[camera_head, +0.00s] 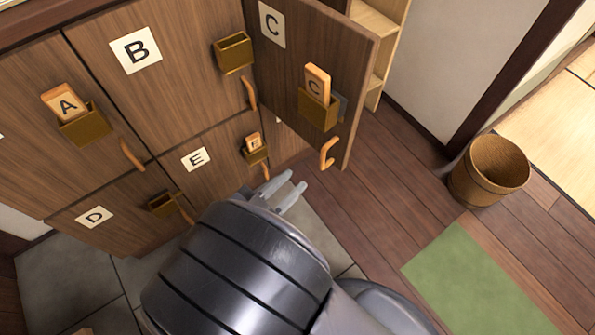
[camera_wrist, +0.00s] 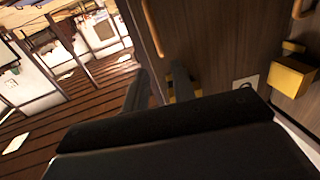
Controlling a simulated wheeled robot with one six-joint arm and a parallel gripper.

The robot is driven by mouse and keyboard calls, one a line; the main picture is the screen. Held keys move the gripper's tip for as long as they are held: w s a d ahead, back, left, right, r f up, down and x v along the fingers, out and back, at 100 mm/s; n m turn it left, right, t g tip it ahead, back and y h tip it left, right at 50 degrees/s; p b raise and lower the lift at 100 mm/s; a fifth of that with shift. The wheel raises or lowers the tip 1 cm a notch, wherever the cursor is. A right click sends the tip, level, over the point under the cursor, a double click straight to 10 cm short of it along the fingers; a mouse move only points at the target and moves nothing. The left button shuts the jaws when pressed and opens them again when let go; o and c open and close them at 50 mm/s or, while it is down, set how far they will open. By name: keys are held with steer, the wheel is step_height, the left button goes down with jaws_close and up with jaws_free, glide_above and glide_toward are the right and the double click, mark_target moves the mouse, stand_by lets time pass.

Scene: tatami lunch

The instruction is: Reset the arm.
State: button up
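My arm reaches from the bottom of the head view. My gripper (camera_head: 294,184) points up toward the lockers, with its two fingers apart and nothing seen between them. In the wrist view my gripper (camera_wrist: 160,78) shows two dark fingers with a gap, beside the edge of a wooden door. The locker door C (camera_head: 350,45) stands swung open. Its curved handle (camera_head: 328,152) is beyond and to the right of my fingertips, apart from them in the head view. A handle (camera_wrist: 152,28) also shows above the fingers in the wrist view.
Locker doors A (camera_head: 30,140), B (camera_head: 180,80), E (camera_head: 215,135) and D (camera_head: 125,230) look closed. Wooden tags A (camera_head: 66,103) and C (camera_head: 316,82) sit in small brass boxes. A wooden bucket (camera_head: 488,172) and a green mat (camera_head: 470,285) lie right; wooden floor between is clear.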

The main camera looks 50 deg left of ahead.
mark_target(322, 154)
stand_by(0.3)
steer(key=w, duration=0.3)
steer(key=w+a+b, duration=0.1)
steer(key=w, duration=0.3)
steer(key=w+b, duration=0.1)
steer(key=w, duration=0.2)
steer(key=shift+w+a, duration=0.35)
steer(key=shift+w, duration=0.05)
steer(key=shift+b, duration=0.3)
